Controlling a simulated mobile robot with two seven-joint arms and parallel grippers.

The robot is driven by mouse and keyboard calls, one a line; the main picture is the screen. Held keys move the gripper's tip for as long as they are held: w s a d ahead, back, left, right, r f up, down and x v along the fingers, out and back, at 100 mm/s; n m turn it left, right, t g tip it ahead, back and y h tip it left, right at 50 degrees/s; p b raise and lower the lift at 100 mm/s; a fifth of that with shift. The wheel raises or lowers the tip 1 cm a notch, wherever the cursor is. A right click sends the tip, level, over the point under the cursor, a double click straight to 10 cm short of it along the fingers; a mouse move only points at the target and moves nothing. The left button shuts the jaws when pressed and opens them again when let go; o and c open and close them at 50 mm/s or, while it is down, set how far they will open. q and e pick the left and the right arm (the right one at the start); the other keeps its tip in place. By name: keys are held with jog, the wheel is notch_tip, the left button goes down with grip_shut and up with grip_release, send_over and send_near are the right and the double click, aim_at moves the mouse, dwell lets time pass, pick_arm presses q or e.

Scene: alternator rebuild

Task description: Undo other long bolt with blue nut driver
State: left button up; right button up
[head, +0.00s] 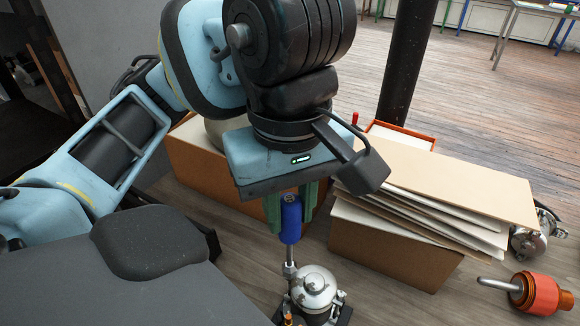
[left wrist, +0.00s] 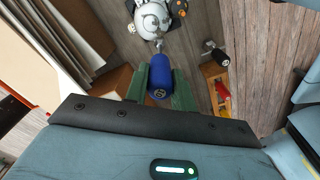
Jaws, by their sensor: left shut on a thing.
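The blue nut driver (head: 291,222) stands upright, its shaft pointing down at the alternator (head: 315,287) below. My left gripper (head: 289,212) is shut on its blue handle with green fingers. The shaft's lower end reaches a bolt position at the alternator's upper left side; I cannot tell whether it is seated on a bolt head. The nut driver also shows in the left wrist view (left wrist: 160,77) between the green fingers, with the alternator (left wrist: 150,20) beyond it. The long bolts cannot be told apart. My right gripper is not in view.
Cardboard boxes (head: 390,252) with stacked flat sheets (head: 455,185) stand behind and right of the alternator. A tool with an orange-red body (head: 541,294) and another metal unit (head: 533,235) lie at the right. An orange tray with items (left wrist: 217,84) shows in the left wrist view.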

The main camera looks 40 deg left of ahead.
pick_arm(q)
jog(key=n+p, duration=0.1)
jog(key=n, duration=0.4)
jog(key=shift+r, duration=0.15)
jog(key=n+p, duration=0.2)
jog(key=n, duration=0.4)
jog(key=n+p, duration=0.2)
jog(key=n, duration=0.3)
jog(key=shift+n, duration=0.4)
jog(key=shift+n+p, duration=0.3)
jog(key=shift+n, duration=0.1)
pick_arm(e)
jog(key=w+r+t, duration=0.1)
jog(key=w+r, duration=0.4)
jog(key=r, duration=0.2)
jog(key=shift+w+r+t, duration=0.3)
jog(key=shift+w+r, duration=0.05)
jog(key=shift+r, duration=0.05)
